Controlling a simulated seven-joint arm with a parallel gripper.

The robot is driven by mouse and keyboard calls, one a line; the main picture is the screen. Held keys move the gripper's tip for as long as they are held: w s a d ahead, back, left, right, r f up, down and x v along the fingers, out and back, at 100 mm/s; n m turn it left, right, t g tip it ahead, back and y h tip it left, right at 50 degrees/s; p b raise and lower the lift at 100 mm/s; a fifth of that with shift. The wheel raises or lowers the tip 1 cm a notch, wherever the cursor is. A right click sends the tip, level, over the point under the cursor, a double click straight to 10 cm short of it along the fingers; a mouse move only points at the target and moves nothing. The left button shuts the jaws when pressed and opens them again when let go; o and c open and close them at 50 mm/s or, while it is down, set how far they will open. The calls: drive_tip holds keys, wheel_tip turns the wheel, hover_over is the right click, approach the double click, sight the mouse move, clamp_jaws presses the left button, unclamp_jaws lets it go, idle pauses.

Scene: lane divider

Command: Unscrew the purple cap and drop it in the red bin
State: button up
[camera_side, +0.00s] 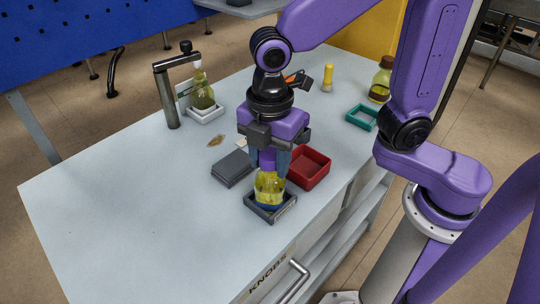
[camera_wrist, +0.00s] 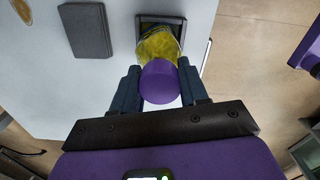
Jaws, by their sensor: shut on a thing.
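A clear bottle with yellow-green contents (camera_side: 269,188) stands upright in a dark square holder (camera_side: 286,212) near the table's front edge. The purple cap (camera_wrist: 158,82) is at the bottle's top; the bottle (camera_wrist: 157,45) shows behind it in the wrist view. My gripper (camera_side: 268,165) points down over the bottle, its dark fingers on both sides of the cap and shut on it. Whether the cap's thread is still engaged cannot be seen. The open red bin (camera_side: 318,177) is just right of the gripper and looks empty.
A flat grey block (camera_side: 232,168) lies left of the bottle. Behind are a dark post with an arm (camera_side: 165,95), another bottle (camera_side: 203,97) in a white tray, a yellow bottle (camera_side: 327,79), a teal tray (camera_side: 358,122) and a jar (camera_side: 381,80). The left table is clear.

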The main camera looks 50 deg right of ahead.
drive_tip(key=shift+n, duration=0.7)
drive_tip(key=shift+n, duration=0.9)
drive_tip(key=o, duration=0.7)
drive_tip(key=shift+c, duration=0.2)
drive_tip(key=shift+m, duration=0.9)
